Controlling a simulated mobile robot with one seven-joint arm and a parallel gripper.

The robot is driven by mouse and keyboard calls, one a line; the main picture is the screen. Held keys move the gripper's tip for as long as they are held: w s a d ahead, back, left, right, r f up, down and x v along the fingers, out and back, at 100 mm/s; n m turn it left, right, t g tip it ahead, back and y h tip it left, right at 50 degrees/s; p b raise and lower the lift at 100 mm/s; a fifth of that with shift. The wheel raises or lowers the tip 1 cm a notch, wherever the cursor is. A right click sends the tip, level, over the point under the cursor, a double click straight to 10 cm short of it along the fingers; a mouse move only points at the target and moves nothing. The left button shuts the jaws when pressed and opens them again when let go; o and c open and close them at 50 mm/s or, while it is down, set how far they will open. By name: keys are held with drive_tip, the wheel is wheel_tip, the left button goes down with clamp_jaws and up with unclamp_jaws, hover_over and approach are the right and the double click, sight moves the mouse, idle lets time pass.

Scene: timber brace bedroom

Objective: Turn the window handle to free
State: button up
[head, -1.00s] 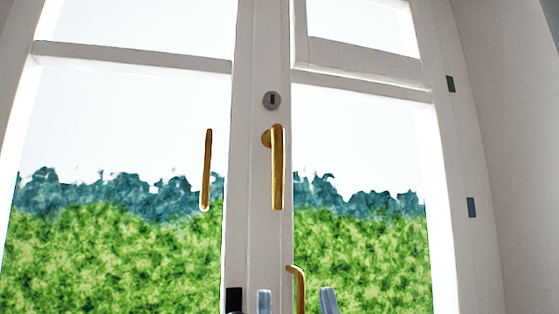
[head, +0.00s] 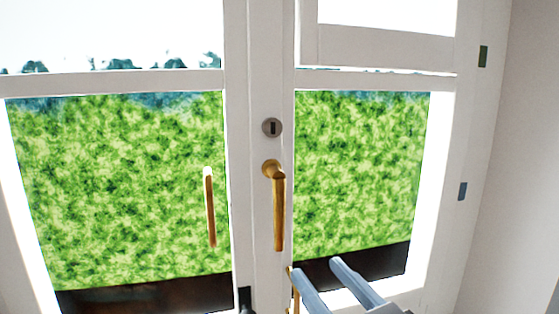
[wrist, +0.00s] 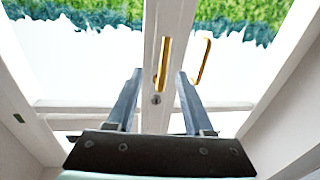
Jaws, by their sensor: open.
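The gold window handle (head: 278,212) is on the white middle post, its grip hanging straight down from a round base. It also shows in the wrist view (wrist: 163,62), upside down, in line with the gap between my fingertips. My gripper (head: 316,267) is open, with two grey-blue fingers below and to the right of the handle in the head view. In the wrist view its fingers (wrist: 160,74) are spread and nothing is held. Whether the fingers touch the handle cannot be told; in the head view they look apart from it.
A round keyhole plate (head: 272,127) sits above the handle. A second gold bar (head: 209,207) shows against the left pane. A gold piece (head: 291,283) shows low on the post, partly behind my gripper. The right wall (head: 515,180) stands close by.

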sight(282, 222)
drive_tip(key=shift+n+g+y, duration=0.3)
drive_tip(key=shift+g+y, duration=0.1)
drive_tip(key=shift+y, duration=0.1)
drive_tip(key=w+a+r+p, duration=0.1)
drive_tip(key=w+p, duration=0.1)
drive_tip(key=w, duration=0.1)
drive_tip(key=w+a+r+p, duration=0.1)
drive_tip(key=w+a+p, duration=0.1)
drive_tip(key=w+p, duration=0.1)
drive_tip(key=w+a+p, duration=0.1)
drive_tip(key=w+p, duration=0.2)
drive_tip(key=shift+w+a+r, duration=0.1)
drive_tip(key=shift+a+r, duration=0.3)
drive_tip(key=shift+x, duration=0.75)
drive_tip(key=shift+f, duration=0.15)
clamp_jaws()
